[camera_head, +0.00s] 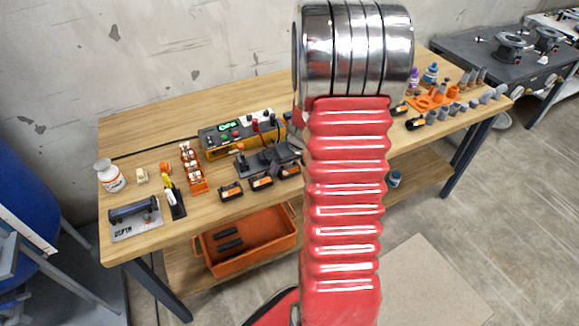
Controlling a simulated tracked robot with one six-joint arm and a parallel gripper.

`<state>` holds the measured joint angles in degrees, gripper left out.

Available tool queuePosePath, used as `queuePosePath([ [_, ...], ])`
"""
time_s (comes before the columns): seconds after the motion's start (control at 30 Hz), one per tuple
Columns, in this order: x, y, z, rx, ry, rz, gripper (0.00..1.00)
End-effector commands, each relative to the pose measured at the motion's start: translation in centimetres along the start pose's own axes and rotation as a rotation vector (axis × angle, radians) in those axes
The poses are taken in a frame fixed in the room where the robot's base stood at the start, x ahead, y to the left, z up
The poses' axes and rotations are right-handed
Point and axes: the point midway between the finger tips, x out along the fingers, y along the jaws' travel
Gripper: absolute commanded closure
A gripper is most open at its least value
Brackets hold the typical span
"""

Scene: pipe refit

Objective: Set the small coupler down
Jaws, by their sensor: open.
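My red, ribbed arm with its polished metal joint fills the middle of the view, and my gripper is not visible. Several grey pipe fittings (455,109) stand in a row at the right end of the wooden workbench (225,105). They are too small for me to tell which, if any, is the small coupler. An orange holder (424,103) lies beside them. Part of the bench behind my arm is hidden, and a coupler there could not be seen.
The back left of the bench is clear. An orange bin (270,253) sits on the lower shelf.

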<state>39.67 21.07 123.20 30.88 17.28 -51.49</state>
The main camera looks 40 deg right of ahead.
Motion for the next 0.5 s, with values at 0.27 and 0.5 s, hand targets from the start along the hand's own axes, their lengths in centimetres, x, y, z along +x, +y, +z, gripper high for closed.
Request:
queuePosePath([
  [0.27,-3.4,0.0,-0.1,-0.002,0.003,0.002,0.27],
  [0.5,-6.3,0.1,-0.1,-0.001,0.003,0.002,0.27],
])
